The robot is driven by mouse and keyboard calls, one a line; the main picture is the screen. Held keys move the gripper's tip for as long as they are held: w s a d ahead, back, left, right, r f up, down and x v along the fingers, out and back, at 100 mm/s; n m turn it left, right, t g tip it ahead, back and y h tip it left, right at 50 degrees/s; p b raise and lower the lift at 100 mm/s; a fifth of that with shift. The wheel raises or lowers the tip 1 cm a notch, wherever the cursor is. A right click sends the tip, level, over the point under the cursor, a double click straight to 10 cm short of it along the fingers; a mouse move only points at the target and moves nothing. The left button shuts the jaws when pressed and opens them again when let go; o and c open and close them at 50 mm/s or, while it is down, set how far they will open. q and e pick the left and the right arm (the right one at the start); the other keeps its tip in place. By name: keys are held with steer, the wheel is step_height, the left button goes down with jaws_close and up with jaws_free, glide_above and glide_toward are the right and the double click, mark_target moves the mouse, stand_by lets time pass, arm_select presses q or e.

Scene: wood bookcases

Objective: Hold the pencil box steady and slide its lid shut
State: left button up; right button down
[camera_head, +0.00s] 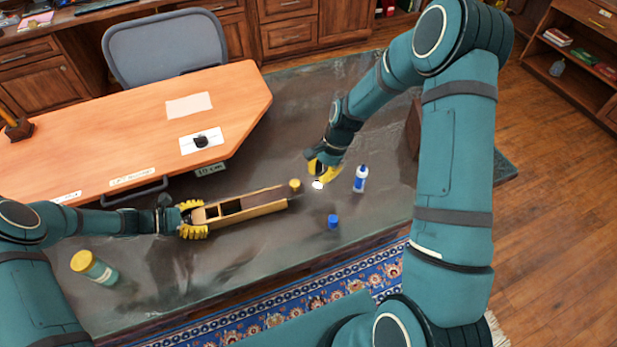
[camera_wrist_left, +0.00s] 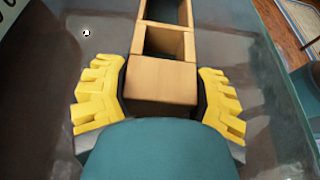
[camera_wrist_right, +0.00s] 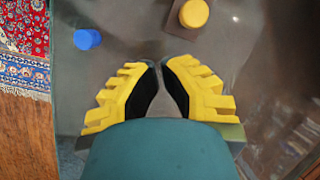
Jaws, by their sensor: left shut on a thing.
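The pencil box (camera_head: 250,211) is a long light-wood box on the dark desk top. Its brown lid (camera_head: 268,194) covers the right part, with a round yellow knob (camera_head: 295,184) near the right end. Dark open compartments show towards the left; the left wrist view shows open compartments (camera_wrist_left: 163,42) too. My left gripper (camera_head: 188,219) is shut on the box's left end, with yellow fingers on both sides. My right gripper (camera_head: 320,171) is above the desk, beyond and right of the knob. In the right wrist view its fingertips (camera_wrist_right: 161,66) meet, with the knob (camera_wrist_right: 194,13) ahead and apart.
A blue cap-like object (camera_head: 333,222) and a white-and-blue bottle (camera_head: 361,179) stand right of the box. A yellow-lidded jar (camera_head: 94,267) is at the front left. An orange wood desk section (camera_head: 120,130) lies behind the box. The desk in front of the box is clear.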

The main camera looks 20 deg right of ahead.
mark_target(283, 193)
steer(key=w+d+r+m, duration=0.3)
steer(key=d+r+m, duration=0.1)
steer(key=d+r, duration=0.1)
steer(key=shift+y, duration=0.3)
steer(key=x, duration=1)
steer(key=shift+s+a+r, duration=0.15)
steer(key=shift+a, duration=0.05)
steer(key=a, duration=0.3)
steer(key=shift+s+r, duration=0.15)
steer(key=shift+s, duration=0.05)
steer(key=shift+a, duration=0.25)
steer(key=shift+a, duration=0.15)
steer(key=a, duration=0.6)
steer(key=shift+w+a, duration=0.15)
steer(key=shift+a, duration=0.05)
steer(key=shift+d, duration=0.1)
